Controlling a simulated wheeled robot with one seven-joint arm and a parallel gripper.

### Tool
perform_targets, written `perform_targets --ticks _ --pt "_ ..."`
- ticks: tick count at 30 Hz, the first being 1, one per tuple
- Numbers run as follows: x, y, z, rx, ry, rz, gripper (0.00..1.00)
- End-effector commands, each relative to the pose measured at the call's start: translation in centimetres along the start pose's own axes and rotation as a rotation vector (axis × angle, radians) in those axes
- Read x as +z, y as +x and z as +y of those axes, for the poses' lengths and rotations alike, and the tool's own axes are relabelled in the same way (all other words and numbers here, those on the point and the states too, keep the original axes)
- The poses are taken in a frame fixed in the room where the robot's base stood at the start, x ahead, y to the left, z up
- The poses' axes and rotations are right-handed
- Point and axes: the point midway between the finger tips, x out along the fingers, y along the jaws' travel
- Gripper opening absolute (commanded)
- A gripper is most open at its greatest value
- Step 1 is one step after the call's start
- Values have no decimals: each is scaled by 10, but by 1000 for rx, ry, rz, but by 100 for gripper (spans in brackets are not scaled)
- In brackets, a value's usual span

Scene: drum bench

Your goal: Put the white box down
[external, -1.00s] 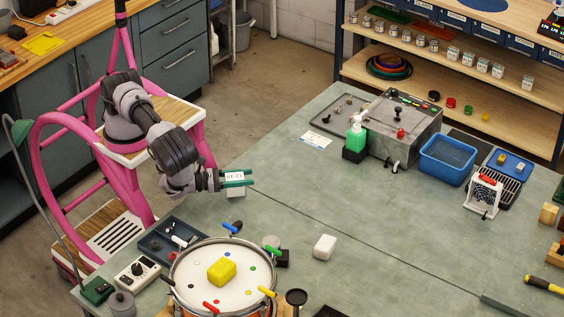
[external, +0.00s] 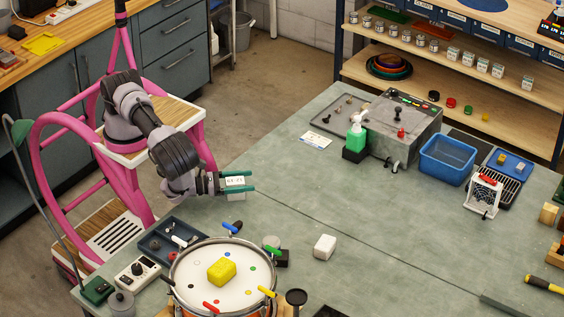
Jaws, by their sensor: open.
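A small white box (external: 235,182) with a dark-printed label is between the two green fingers of my gripper (external: 240,182), near the bench's left edge. My gripper is open, with one finger on each side of the box. The fingers and wrist hide part of the box. It appears to rest on the grey-green bench (external: 300,205), though its underside is hard to see. A second, plain white block (external: 325,247) sits apart from my gripper, nearer the middle of the bench.
A drum (external: 190,285) with a yellow sponge (external: 221,271) and coloured pegs stands at the front. A dark tray (external: 165,243) lies left of it. The bench right of my gripper is clear.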

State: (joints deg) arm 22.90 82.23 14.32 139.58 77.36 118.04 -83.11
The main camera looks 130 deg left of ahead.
Motion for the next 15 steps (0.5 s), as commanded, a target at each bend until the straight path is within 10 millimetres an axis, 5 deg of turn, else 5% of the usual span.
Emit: perform_targets --ticks 15 --pt "0 -71 0 -2 1 1 82"
